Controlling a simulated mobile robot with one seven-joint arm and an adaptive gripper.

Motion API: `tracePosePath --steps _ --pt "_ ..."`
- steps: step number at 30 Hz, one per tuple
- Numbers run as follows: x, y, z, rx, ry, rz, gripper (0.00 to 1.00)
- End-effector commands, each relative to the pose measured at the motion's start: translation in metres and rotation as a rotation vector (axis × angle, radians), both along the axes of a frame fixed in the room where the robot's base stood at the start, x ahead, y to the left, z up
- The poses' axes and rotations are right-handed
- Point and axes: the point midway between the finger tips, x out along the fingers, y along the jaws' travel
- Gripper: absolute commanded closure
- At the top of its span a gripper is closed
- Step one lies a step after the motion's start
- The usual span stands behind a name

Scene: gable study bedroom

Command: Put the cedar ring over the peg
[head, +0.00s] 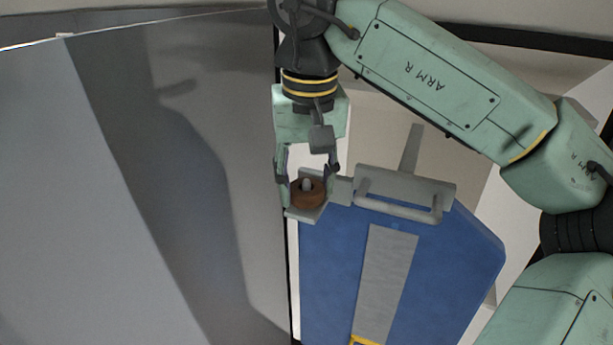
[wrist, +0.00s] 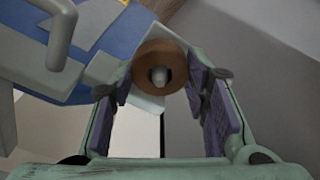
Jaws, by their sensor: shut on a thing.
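The cedar ring (head: 310,203) is brown and round, held between the fingertips of my gripper (head: 307,184) in the head view. A small grey plate (head: 300,214) lies under the ring. In the wrist view the ring (wrist: 158,52) sits between the purple finger pads of my gripper (wrist: 160,80), with the peg tip (wrist: 159,75) inside its hole. The peg's lower part is hidden. I cannot tell whether the ring touches the plate.
A blue panel (head: 335,260) with a grey strip (head: 388,270) lies beside the plate. A grey handle (head: 400,203) on a bracket stands close to the right of my gripper. A large grey surface (head: 180,180) fills the left, with open room before it.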

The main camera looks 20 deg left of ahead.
Motion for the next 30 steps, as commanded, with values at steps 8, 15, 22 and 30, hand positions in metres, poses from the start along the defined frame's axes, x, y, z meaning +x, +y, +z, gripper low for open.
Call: tracePosePath --steps 8,15,22,30 --pt "-0.0001 0.0 -0.0003 0.0 0.0 0.0 0.77" --pt "-0.0001 0.0 -0.0003 0.0 0.0 0.0 0.43" --pt "0.0003 -0.0001 -0.0001 0.0 -0.001 -0.001 0.34" --pt "0.0001 -0.0002 0.0044 0.0 -0.002 -0.001 0.34"
